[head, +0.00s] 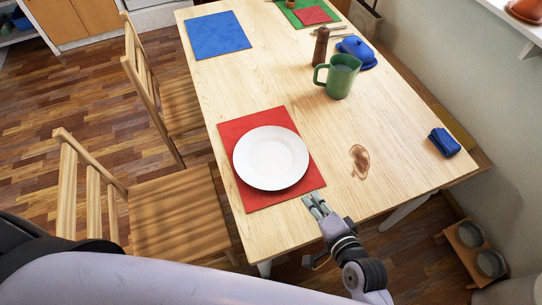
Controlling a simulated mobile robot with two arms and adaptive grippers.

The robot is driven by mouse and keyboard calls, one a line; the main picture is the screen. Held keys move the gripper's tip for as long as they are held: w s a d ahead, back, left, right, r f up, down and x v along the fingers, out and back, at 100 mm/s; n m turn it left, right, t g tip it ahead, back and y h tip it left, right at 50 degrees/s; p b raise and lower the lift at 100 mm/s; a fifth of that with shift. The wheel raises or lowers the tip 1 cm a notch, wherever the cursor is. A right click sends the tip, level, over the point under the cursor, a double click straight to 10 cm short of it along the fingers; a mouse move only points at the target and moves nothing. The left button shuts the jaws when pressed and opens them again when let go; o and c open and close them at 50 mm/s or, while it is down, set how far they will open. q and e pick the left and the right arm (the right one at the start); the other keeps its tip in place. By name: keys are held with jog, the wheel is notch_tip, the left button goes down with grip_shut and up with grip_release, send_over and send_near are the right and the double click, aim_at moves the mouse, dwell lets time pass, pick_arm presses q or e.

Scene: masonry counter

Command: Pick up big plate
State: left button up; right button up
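The big plate (270,158) is white and round and lies flat on a red placemat (252,199) near the front left of the wooden table. My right gripper (314,200) is at the table's front edge, just below and right of the plate, by the mat's lower right corner. Its fingers point toward the plate and look apart from it, with nothing seen between them. The finger gap is small in this view, so I cannot tell how far they are open. My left gripper is not in view.
A green jug (341,77), a brown shaker (321,46) and a blue lidded dish (357,52) stand farther back. A blue mat (217,35) lies at the far left, and a folded blue cloth (444,142) at the right edge. Wooden chairs (170,210) line the left side.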

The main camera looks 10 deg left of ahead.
aim_at(297, 183)
jog(key=p+x, duration=0.1)
jog(key=x, duration=1)
jog(key=shift+w+f, duration=0.15)
jog(key=shift+w, duration=0.1)
jog(key=shift+d, duration=0.1)
grip_shut()
dwell(0.3)
